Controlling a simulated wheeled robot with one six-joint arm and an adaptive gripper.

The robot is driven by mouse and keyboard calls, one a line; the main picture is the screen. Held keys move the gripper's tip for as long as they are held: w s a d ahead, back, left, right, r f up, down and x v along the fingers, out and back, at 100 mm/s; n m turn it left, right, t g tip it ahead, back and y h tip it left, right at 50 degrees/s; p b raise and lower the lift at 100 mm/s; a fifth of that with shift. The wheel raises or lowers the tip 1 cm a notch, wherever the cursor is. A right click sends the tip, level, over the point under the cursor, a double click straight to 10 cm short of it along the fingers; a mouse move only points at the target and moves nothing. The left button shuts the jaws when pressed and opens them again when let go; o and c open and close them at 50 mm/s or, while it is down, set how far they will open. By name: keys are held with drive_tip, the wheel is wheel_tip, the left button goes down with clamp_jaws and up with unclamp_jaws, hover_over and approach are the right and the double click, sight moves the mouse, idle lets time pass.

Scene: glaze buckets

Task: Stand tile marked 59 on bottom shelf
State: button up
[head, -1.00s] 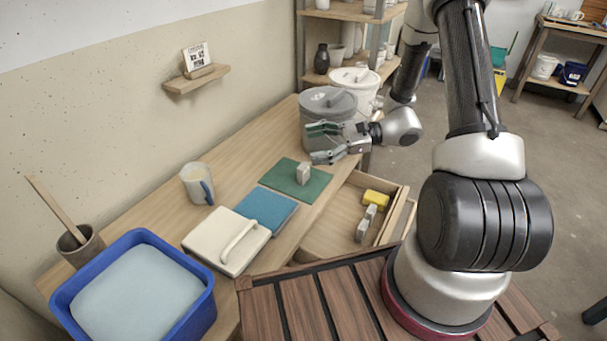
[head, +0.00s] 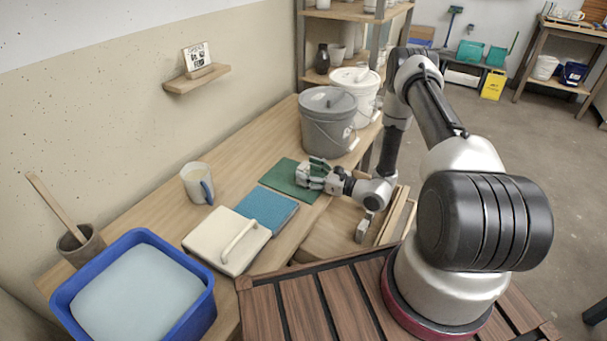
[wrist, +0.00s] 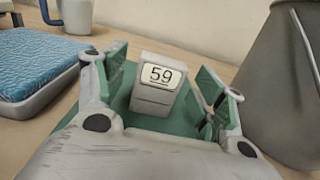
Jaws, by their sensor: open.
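The grey tile marked 59 (wrist: 158,85) stands on the green mat (head: 279,176) on the workbench. In the wrist view it sits between the two fingers of my gripper (wrist: 160,90), with a gap on each side. My gripper also shows in the head view (head: 304,172), low over the mat, and hides the tile there. It is open. Shelves of a rack (head: 350,76) stand behind the bench; I cannot tell whether its bottom shelf is in view.
A grey lidded bucket (head: 328,125) and a white bucket (head: 355,98) stand behind my gripper. A blue pad (head: 266,208), a cream board with a handle (head: 217,240) and a mug (head: 197,184) lie to the left.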

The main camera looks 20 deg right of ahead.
drive_tip(key=shift+x, duration=1.05)
drive_tip(key=shift+c, duration=0.4)
drive_tip(key=c, duration=1.2)
drive_tip(key=shift+c, duration=0.2)
drive_tip(key=shift+r, duration=0.1)
